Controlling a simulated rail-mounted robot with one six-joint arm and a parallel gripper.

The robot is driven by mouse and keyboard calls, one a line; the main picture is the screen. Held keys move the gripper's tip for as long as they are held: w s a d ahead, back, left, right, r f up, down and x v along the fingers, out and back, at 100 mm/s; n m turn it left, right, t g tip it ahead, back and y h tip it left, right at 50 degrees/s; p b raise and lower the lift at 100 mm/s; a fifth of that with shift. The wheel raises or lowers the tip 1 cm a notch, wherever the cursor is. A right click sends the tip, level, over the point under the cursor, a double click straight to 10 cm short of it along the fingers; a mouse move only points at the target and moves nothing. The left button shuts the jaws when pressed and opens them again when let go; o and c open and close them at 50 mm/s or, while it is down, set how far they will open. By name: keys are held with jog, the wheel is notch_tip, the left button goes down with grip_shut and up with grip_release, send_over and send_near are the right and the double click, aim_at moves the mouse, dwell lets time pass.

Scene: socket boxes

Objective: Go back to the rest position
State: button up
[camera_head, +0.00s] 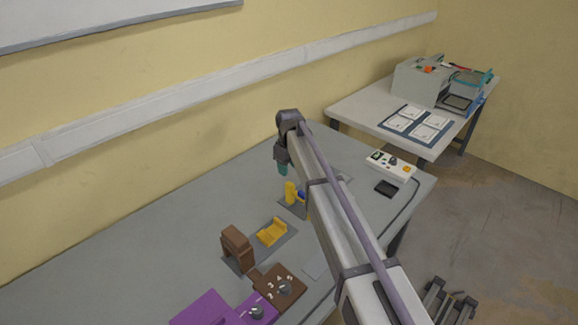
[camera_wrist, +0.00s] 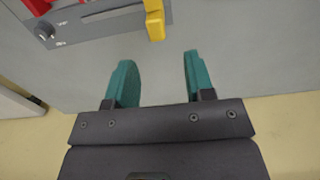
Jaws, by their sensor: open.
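My gripper (camera_wrist: 157,82) shows in the wrist view with two teal fingers spread apart and nothing between them. In the head view my gripper (camera_head: 283,170) hangs at the end of my arm, above the grey table (camera_head: 150,240). A yellow upright part (camera_head: 290,192) with a blue piece beside it stands below and slightly right of the gripper. In the wrist view a yellow part (camera_wrist: 155,22) stands at the edge of a grey plate (camera_wrist: 95,22), ahead of the fingers and apart from them. My arm hides part of the table.
On the table are a yellow cradle (camera_head: 272,233), a brown block (camera_head: 236,247), a brown box with a knob (camera_head: 280,285), a purple box (camera_head: 208,310) and a white control box (camera_head: 391,166). A second table (camera_head: 365,111) holds equipment. The left of the grey table is clear.

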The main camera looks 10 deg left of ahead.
jog(key=shift+s+d+m, duration=0.1)
jog(key=shift+s+m, duration=0.05)
jog(key=shift+m, duration=0.25)
jog(key=s+d+m, duration=1)
jog(key=s+d, duration=1.8)
jog(key=s, duration=0.3)
jog(key=shift+s+d, duration=0.25)
jog(key=shift+s, duration=0.15)
jog(key=shift+c, duration=0.2)
